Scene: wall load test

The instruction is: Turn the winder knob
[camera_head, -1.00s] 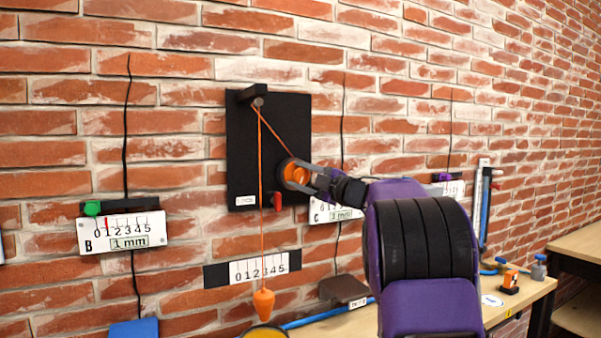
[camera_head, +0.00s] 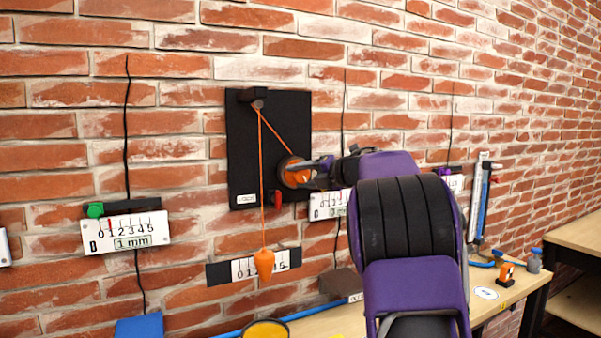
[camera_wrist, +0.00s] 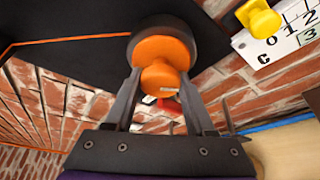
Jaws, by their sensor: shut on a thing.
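The orange winder knob (camera_head: 294,173) sits on the lower right of a black board (camera_head: 243,140) on the brick wall. In the wrist view the knob (camera_wrist: 160,62) has a round orange face, a dark rim and a smaller orange grip. My gripper (camera_wrist: 159,82) is shut on that grip, one finger on each side. In the head view my gripper (camera_head: 312,173) reaches the knob from the right. An orange cord (camera_head: 261,190) runs from the knob over a peg (camera_head: 257,103) and down to an orange plumb bob (camera_head: 264,263), which hangs in front of a numbered scale (camera_head: 244,270).
A red lever (camera_head: 277,198) is just below the knob. Scale plate B (camera_head: 125,233) with a green knob (camera_head: 95,210) is on the left; another plate (camera_head: 326,206) is partly behind my arm. A bench (camera_head: 490,301) below holds a yellow-topped round object (camera_head: 266,330) and small tools.

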